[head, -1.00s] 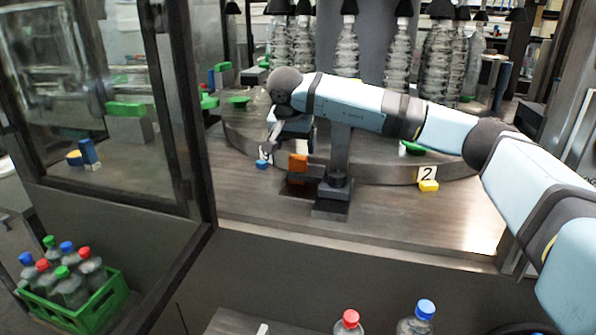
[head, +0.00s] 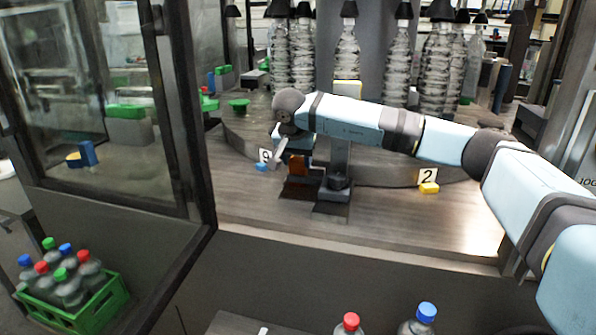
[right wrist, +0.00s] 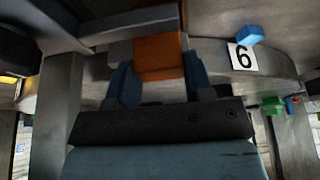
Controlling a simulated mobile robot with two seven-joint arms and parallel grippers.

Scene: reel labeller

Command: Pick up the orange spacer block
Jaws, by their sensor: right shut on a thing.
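The orange spacer block (head: 297,168) stands in the head view beside the dark post, at the front of the round platform. In the right wrist view the orange spacer block (right wrist: 160,56) is between the two blue fingers of my right gripper (right wrist: 161,78). The right gripper (head: 291,158) is shut on it, with the jaws partly hiding the block in the head view. Whether the block touches the surface below cannot be told. My left gripper is not in view.
The dark post (head: 338,165) stands just right of the block. A blue block (head: 262,167) with a number sign is left, a yellow block (head: 429,188) by sign 2 right. Bottles hang behind. A door frame (head: 190,120) bounds the left side. The front deck (head: 400,225) is clear.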

